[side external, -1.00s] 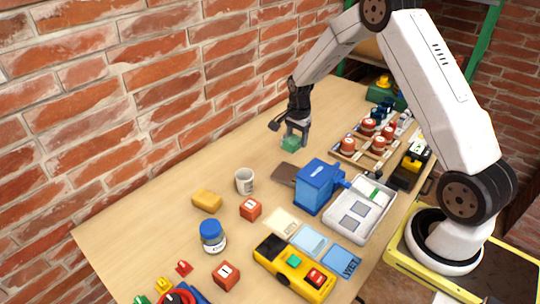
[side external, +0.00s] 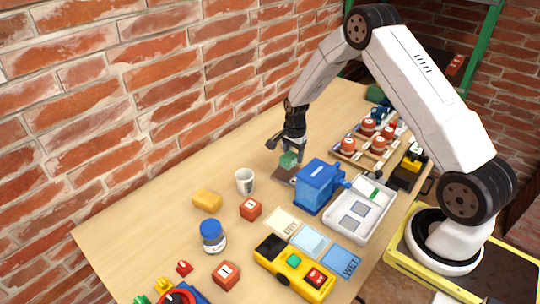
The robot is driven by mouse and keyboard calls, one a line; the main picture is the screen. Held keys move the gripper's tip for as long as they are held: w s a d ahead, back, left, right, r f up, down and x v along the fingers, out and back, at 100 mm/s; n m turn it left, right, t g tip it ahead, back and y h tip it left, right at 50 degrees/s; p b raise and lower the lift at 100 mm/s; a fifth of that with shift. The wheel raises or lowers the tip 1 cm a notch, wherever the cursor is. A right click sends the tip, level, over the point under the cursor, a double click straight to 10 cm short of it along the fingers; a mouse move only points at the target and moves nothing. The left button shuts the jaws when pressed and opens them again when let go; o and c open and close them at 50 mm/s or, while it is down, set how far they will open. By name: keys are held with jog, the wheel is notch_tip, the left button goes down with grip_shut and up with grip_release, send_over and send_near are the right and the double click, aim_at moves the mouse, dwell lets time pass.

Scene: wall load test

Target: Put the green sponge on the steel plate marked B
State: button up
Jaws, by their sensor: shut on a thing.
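My gripper (side external: 292,152) points down, shut on a green block (side external: 288,160) that looks like the green sponge. The block is over or at the far edge of a flat dark brown slab (side external: 284,174); whether it touches the slab I cannot tell. No mark B is readable. Two small grey plates, one nearer (side external: 353,222) and one farther (side external: 362,209), lie in a white tray (side external: 333,233) right of the gripper; their marks are too small to read.
A blue box-like device (side external: 315,185) stands between slab and tray. A white mug (side external: 245,181), yellow block (side external: 207,201) and blue-lidded jar (side external: 212,235) stand to the left. A rack with red-topped items (side external: 348,146) is at right. The brick wall (side external: 150,100) runs behind.

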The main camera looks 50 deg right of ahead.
aim_at(293, 162)
jog(key=shift+f, duration=1.85)
jog(key=shift+f, duration=0.2)
jog(key=o, duration=1.2)
jog(key=shift+o, duration=0.2)
jog(key=shift+r, duration=0.2)
jog(key=shift+r, duration=6)
